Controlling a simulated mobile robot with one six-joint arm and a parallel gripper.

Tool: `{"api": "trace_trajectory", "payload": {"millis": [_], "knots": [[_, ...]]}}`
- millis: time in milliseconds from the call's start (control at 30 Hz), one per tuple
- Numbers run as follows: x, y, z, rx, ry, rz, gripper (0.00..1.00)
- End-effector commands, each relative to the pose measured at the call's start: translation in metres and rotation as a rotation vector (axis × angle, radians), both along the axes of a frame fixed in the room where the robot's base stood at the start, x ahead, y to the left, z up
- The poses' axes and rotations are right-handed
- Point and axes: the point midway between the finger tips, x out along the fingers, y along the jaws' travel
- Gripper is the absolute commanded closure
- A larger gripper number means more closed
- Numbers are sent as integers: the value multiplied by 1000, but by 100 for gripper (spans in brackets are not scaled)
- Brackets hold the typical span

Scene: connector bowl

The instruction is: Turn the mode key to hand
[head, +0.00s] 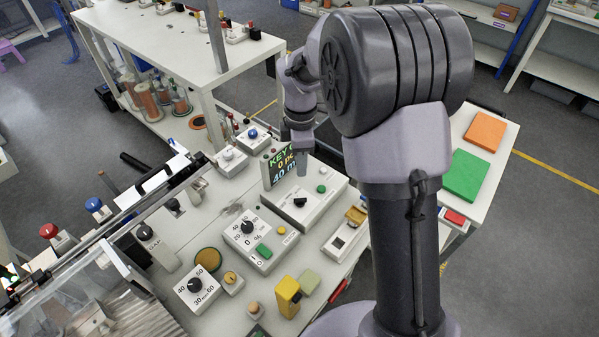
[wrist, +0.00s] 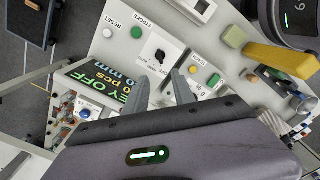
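My gripper (wrist: 161,84) is open and empty. Its two fingers point towards a white control box (wrist: 128,51) with a black knob (wrist: 159,56); no contact shows. In the head view my gripper (head: 302,168) hangs above that box (head: 312,207), beside the screen, near the knob (head: 299,201). The screen (wrist: 100,86) shows KEY OFF, 0 pcs and 40 mm. I cannot tell which control is the mode key.
Beside the box is a dial unit (head: 247,227) with a green button (head: 263,250) and a yellow button (head: 281,230). A yellow block (head: 287,297) stands in front. The table is crowded.

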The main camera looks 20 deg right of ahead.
Motion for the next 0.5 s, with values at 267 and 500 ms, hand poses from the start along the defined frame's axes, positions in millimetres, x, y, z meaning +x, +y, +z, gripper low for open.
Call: {"api": "trace_trajectory", "payload": {"millis": [267, 500], "knots": [[-1, 0, -92, 0, 3, -3, 69], [-1, 0, -141, 0, 2, -4, 69]]}}
